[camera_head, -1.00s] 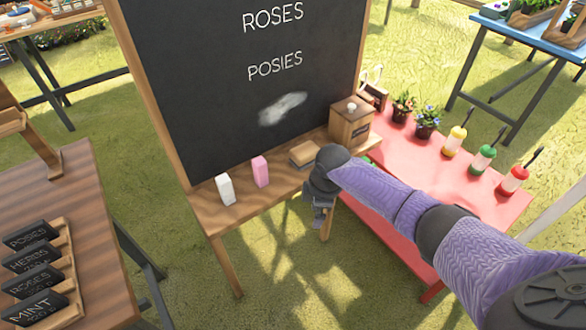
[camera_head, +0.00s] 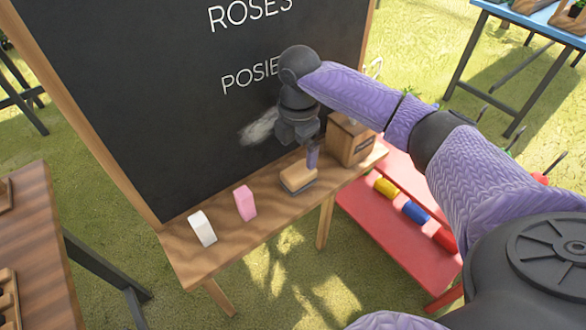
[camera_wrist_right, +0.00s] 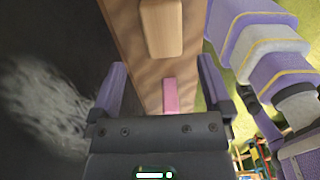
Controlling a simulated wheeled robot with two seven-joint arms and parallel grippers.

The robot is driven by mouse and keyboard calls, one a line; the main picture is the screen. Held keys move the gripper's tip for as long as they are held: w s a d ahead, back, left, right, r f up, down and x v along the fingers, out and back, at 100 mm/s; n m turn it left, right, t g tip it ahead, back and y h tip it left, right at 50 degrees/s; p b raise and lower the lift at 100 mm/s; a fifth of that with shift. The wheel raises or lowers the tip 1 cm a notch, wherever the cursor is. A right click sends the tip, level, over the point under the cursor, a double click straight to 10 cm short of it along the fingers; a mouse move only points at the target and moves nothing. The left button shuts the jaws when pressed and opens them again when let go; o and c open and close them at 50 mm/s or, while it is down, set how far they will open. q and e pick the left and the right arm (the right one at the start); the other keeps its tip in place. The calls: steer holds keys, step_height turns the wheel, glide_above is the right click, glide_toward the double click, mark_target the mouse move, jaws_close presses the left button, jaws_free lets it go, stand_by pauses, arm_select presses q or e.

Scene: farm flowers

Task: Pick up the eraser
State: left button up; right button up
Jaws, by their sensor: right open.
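The eraser (camera_head: 298,178), a wooden block with a dark grey underside, lies on the ledge of the chalkboard. My right gripper (camera_head: 312,157) hangs pointing down just above and behind it, close to the board, and holds nothing. In the right wrist view the eraser (camera_wrist_right: 162,28) appears ahead at the top, beyond the two spread purple fingers of the right gripper (camera_wrist_right: 161,66). I cannot tell the exact gap in height. My left gripper is not in view.
The chalkboard (camera_head: 150,110) rises behind, with a chalk smudge (camera_head: 259,128).

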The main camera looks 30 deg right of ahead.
mark_target(297, 171)
steer(key=f+b, duration=0.1)
steer(key=f, duration=0.2)
steer(key=f+b, duration=0.2)
steer(key=f, duration=0.2)
steer(key=shift+s+a, duration=0.2)
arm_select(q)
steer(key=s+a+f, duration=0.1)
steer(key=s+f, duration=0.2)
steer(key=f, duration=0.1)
arm_select(e)
steer(key=shift+f, duration=0.4)
steer(key=shift+r, duration=0.2)
steer(key=c, duration=1.3)
steer(key=shift+o, duration=0.2)
step_height(297, 171, up, 10)
steer(key=p, duration=0.4)
steer(key=shift+f, duration=0.15)
steer(key=shift+r, duration=0.2)
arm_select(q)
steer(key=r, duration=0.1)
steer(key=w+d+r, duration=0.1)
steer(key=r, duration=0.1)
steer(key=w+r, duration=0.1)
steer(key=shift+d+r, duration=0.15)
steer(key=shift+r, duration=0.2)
